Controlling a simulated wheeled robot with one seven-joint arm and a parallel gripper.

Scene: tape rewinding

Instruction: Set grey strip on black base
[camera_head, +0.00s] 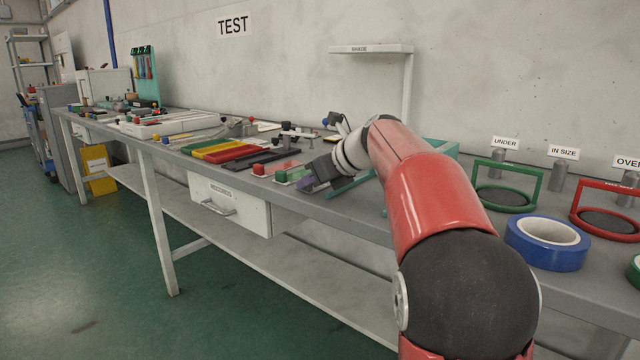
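A black flat base (268,158) lies on the long grey bench, at the right end of a row of coloured flat pieces. My gripper (312,181) is at the end of my red arm, low over the bench, just right of the black base and apart from it. It looks small and dark, and I cannot tell whether its fingers are open or shut, or whether they hold anything. I cannot single out the grey strip for certain at this size. The bench behind my wrist is partly hidden by my arm.
Red (236,153) and yellow (212,147) flat pieces lie left of the black base. Small coloured blocks with knobs sit close around my gripper. A blue tape roll (546,258) and a green-framed stand (505,200) are on the right.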

